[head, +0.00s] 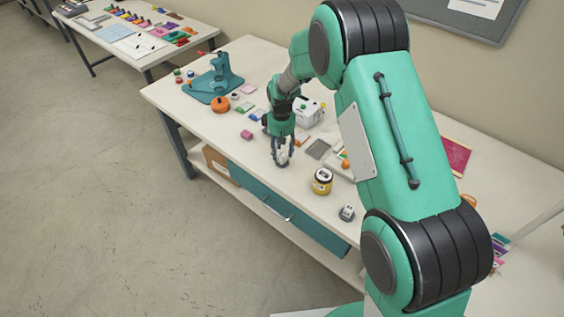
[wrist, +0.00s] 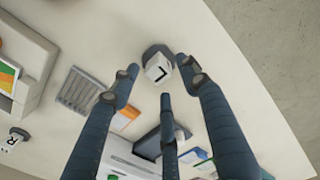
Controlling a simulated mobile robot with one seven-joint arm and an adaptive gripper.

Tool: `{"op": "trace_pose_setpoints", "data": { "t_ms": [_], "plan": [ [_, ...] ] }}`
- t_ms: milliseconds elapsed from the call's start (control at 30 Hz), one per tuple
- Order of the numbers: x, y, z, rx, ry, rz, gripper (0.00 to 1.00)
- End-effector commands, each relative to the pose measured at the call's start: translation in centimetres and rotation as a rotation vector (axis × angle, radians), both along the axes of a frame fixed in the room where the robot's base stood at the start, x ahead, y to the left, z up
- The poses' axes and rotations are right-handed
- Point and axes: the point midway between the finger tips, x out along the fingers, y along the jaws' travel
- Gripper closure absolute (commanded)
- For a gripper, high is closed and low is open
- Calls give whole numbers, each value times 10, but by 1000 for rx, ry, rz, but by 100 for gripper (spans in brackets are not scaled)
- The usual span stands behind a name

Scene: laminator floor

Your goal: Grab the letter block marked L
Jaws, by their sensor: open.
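The white letter block marked L (wrist: 158,68) sits on a small dark grey base (wrist: 152,49) in the wrist view, its black letter facing my camera. My gripper (wrist: 160,77) is open, with its three dark fingers spread around the near sides of the block. I cannot tell whether any finger touches it. In the head view my gripper (head: 281,161) points down at the table, and a small white block (head: 284,156) shows partly between the fingers. A second white block, marked R (wrist: 11,144), sits on a grey base at the lower left of the wrist view.
A yellow jar (head: 322,182) and a grey-based block (head: 347,212) stand to the right of my gripper on the white table (head: 225,128). A pink block (head: 246,134) lies to its left. A teal stand (head: 214,80) and orange object (head: 221,105) are farther left.

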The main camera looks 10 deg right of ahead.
Motion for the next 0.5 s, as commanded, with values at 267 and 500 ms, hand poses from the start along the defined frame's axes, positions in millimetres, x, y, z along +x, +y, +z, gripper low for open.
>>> {"op": "trace_pose_setpoints", "data": {
  "t_ms": [267, 500],
  "plan": [
    [0, 0, -25, 0, 0, 0, 55],
    [0, 0, -25, 0, 0, 0, 55]
  ]
}}
